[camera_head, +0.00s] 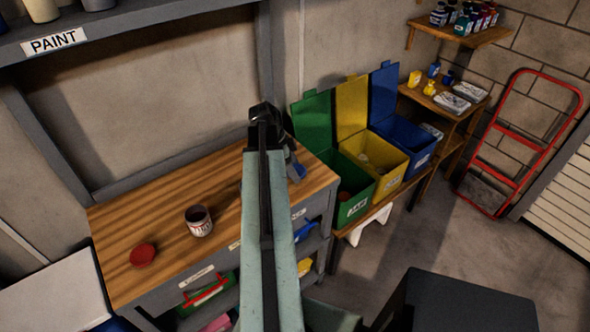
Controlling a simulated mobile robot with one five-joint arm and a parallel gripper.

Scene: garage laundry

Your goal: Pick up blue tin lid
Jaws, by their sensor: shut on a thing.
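My arm reaches up the middle of the picture over the wooden workbench. My gripper (295,166) points down near the bench's right end, partly hidden by the arm. It is shut on the blue tin lid (299,172), of which only a small blue patch shows by the fingertips. Whether the lid touches the bench top is hard to tell.
The workbench (170,215) also bears a red lid (143,256) and an open tin (199,221) at the left. Green (357,205), yellow (388,165) and blue (415,140) bins with raised lids stand to the right. A red hand truck (507,181) leans farther right.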

